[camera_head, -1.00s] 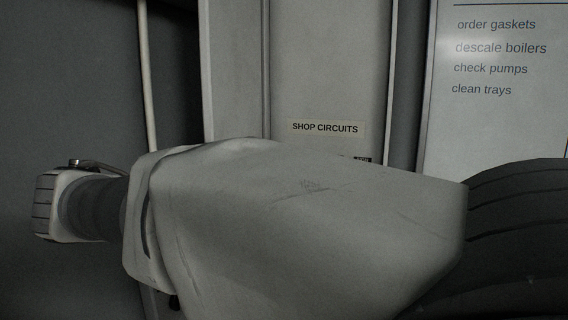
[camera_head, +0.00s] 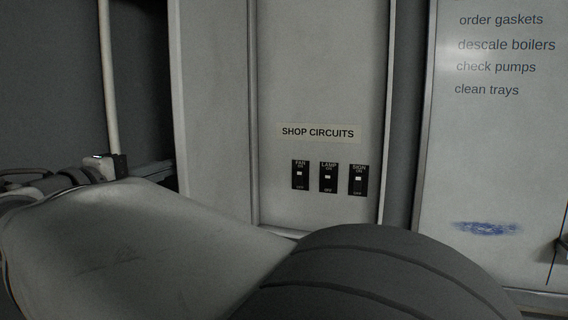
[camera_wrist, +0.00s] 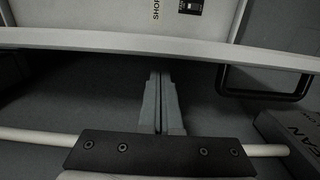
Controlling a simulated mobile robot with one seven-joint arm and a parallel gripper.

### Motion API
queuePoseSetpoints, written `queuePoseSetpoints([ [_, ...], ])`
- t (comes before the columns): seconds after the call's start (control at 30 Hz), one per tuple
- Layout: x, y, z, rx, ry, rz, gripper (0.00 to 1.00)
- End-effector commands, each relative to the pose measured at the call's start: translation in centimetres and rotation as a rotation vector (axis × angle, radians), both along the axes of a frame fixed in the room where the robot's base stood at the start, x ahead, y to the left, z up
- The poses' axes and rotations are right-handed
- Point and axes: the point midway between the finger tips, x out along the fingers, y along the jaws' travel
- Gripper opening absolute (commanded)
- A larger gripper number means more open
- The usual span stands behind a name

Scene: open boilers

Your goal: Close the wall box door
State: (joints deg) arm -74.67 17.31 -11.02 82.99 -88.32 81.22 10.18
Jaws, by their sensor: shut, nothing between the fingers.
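The wall box stands open in the head view. Its pale back panel (camera_head: 320,70) carries a SHOP CIRCUITS label and three black switches. The door (camera_head: 210,90) stands swung out on the box's left, its inner face towards me. In the wrist view the door's edge (camera_wrist: 110,40) crosses as a pale band, with a black loop handle (camera_wrist: 265,88) on the outer side. My gripper (camera_wrist: 160,75) is shut and empty, its tips close to the door edge on the outer side; I cannot tell if they touch. It also shows in the head view (camera_head: 150,173), partly hidden behind the door.
A pale upright pipe (camera_head: 108,80) runs along the wall left of the door. A whiteboard (camera_head: 490,150) with writing hangs right of the box. My arm covers the head view's bottom.

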Motion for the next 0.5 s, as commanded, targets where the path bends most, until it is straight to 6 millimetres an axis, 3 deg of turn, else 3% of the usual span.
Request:
queuePoseSetpoints([
  [0.2,3.1,-1.0,0.1,-0.001,0.001,0.0,0.0],
  [0.5,4.3,-1.3,-0.1,-0.001,0.001,0.001,0.0],
])
